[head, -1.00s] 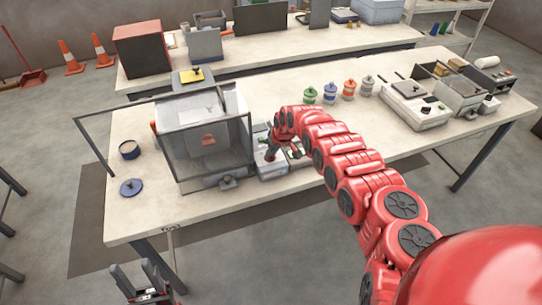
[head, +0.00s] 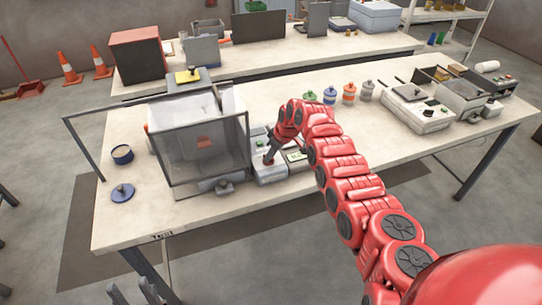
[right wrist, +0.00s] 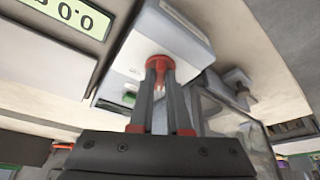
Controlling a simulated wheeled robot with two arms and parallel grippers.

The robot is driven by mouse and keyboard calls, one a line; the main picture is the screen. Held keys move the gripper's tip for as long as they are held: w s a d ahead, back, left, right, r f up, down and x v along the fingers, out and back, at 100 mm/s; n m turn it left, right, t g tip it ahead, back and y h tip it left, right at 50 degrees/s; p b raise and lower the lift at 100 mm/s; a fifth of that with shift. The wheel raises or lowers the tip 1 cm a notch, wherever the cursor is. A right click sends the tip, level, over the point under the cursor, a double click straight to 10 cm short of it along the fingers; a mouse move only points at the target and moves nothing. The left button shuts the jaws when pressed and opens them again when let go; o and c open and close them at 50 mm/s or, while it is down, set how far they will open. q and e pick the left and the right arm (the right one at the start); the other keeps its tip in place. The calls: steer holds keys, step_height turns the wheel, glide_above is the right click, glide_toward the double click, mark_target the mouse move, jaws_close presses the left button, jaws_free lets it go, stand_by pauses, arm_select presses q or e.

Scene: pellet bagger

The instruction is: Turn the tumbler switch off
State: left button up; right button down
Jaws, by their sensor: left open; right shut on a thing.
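A pale control box (head: 270,174) stands on the front table, just right of the clear-walled bagger cabinet (head: 203,150). In the right wrist view the box (right wrist: 185,28) carries a red knob-like part (right wrist: 159,62) and a green button (right wrist: 129,97). My right gripper (head: 268,160) reaches down to the box, and its fingers (right wrist: 160,75) are shut on the red part. I cannot tell whether this part is the tumbler switch, or its position. My left gripper (head: 132,292) is open and empty, low at the bottom left, in front of the table and partly cut off.
A unit with a lit display (head: 296,156) stands right of the box, its display also large in the right wrist view (right wrist: 70,15). Several coloured jars (head: 349,94) stand behind my right arm.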

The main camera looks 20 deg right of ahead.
steer(key=c, duration=0.9)
jaws_free()
steer(key=shift+f, duration=0.1)
steer(key=b+v, duration=0.4)
steer(key=v, duration=1.3)
steer(key=shift+a+r, duration=0.15)
steer(key=shift+r, duration=0.15)
